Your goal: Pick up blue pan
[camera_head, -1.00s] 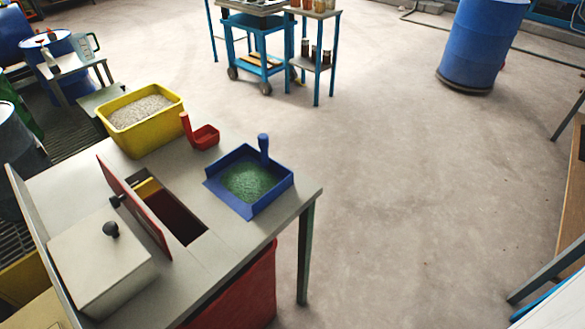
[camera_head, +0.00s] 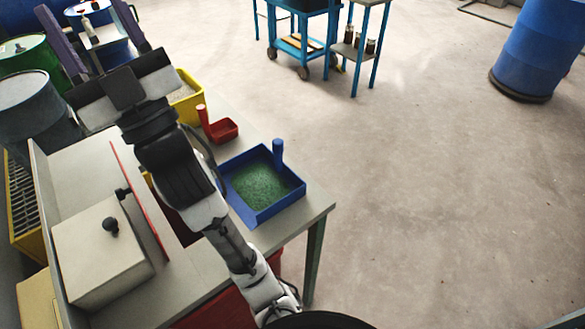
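The blue pan (camera_head: 282,207) sits on the right end of the grey table, with green granules (camera_head: 258,183) inside. Its upright blue handle (camera_head: 278,150) stands at the far corner. My gripper (camera_head: 80,8) is at the upper left, raised over the far left end of the table. Its two purple-grey fingers are spread apart with no object seen held between them. It is well away from the pan and points away from it. My arm passes left of the pan and hides part of the table behind it.
A red scoop (camera_head: 220,130) lies beyond the pan. A yellow bin (camera_head: 190,105) is partly hidden by my arm. A raised red lid (camera_head: 140,205) and a pale box with a black knob (camera_head: 100,255) stand on the left.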

